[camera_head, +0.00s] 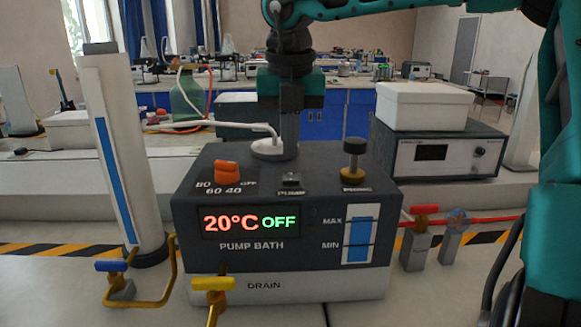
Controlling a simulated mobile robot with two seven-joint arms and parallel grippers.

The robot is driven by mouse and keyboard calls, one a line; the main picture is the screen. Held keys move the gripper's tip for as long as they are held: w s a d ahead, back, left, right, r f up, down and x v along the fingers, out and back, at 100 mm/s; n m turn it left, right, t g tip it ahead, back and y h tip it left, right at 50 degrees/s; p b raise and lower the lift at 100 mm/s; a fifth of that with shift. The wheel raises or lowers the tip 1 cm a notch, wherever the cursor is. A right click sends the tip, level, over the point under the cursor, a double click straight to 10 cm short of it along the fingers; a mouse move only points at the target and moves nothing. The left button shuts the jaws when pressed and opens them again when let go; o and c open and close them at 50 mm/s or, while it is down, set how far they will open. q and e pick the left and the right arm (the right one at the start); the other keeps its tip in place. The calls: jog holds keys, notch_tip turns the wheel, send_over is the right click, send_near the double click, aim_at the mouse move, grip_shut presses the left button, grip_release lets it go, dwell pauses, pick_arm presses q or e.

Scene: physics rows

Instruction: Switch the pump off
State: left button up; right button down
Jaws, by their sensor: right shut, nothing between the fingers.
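The dark grey pump bath (180,240) stands on the bench in front of me. Its display (251,221) reads 20°C in red and OFF in green. On top are an orange dial (227,172) marked 80, 60, 40 and OFF, a small switch (291,180) with a label too small to read, and a black knob on a brass base (354,160). My right gripper (289,138) is shut and empty, pointing down above the back of the bath, behind the small switch. Whether it touches the white hose fitting (268,150) there is unclear. My left gripper is out of view.
A yellow drain tap (213,284) is at the bath's front, a blue-handled tap (110,265) at left and a red-handled valve (424,209) at right. A tall white column (110,150) stands left. A white box (424,106) sits on a grey instrument (448,153) behind right.

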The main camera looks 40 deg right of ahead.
aim_at(290, 174)
notch_tip(290, 174, up, 4)
jog(key=shift+f+p, duration=0.2)
jog(key=shift+p, duration=0.95)
jog(key=shift+s, duration=0.1)
